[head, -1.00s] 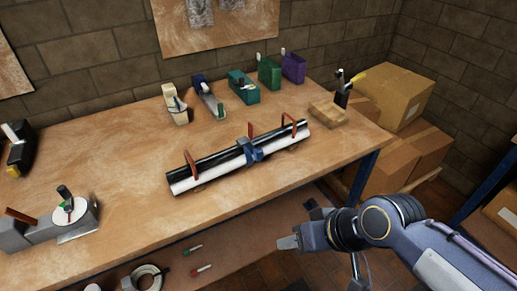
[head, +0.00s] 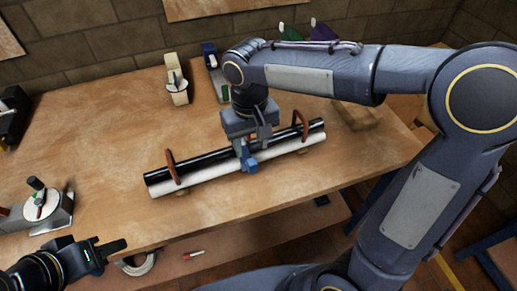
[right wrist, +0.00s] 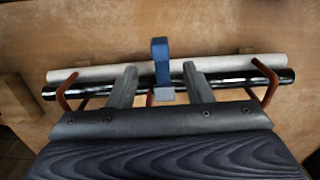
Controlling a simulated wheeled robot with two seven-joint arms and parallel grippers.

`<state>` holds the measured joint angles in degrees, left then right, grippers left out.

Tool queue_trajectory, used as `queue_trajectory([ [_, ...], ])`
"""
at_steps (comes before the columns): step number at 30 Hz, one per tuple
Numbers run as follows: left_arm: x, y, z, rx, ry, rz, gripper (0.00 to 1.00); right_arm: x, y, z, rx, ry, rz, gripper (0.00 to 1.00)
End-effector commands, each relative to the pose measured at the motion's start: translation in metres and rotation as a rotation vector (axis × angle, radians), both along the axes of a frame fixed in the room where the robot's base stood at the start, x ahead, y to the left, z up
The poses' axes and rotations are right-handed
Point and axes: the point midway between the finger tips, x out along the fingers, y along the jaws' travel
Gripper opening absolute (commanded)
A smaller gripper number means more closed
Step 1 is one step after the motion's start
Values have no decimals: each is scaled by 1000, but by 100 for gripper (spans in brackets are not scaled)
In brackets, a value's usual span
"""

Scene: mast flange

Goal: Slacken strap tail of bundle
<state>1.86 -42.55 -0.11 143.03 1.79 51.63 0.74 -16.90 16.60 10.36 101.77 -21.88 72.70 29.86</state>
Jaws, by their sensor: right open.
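The bundle is a black tube (head: 205,165) beside a white tube (head: 212,178), lying on the workbench. A blue strap (head: 249,163) crosses its middle. In the right wrist view the strap (right wrist: 161,60) runs over both tubes, its blue end past the white tube and a grey piece (right wrist: 162,93) at its near end. My right gripper (head: 247,150) is above the strap, pointing down. In the right wrist view its open fingers (right wrist: 160,74) stand on either side of the strap, apart from it. My left gripper (head: 118,245) is at the bench's front edge, away from the bundle; its jaw gap is unclear.
Red-brown hooks (head: 171,166) stand at the bundle near both ends. A dial device (head: 42,204) sits at the left, a beige device (head: 175,86) behind the bundle. A wooden block (head: 357,116) lies at the right.

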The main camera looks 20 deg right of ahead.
Motion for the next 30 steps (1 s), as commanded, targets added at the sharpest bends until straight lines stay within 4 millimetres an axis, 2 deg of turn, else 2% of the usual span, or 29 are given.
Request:
queue_trajectory([
  [12, 0, 0, -4, 0, 0, 0, 36, -1, -1, -62, 1, 3, -2, 45],
  [17, 0, 0, -4, 0, 0, 0, 36, -1, -1, -72, 1, 2, -2, 45],
  [24, 0, 0, -4, 0, 0, 0, 36, -1, -1, -73, 2, 1, -2, 45],
  [25, 0, 0, -4, 0, 0, 0, 36, -1, -1, -73, 2, 1, -2, 44],
  [30, 0, 0, -4, 0, 0, 0, 36, -1, -1, -73, 2, 0, -2, 22],
])
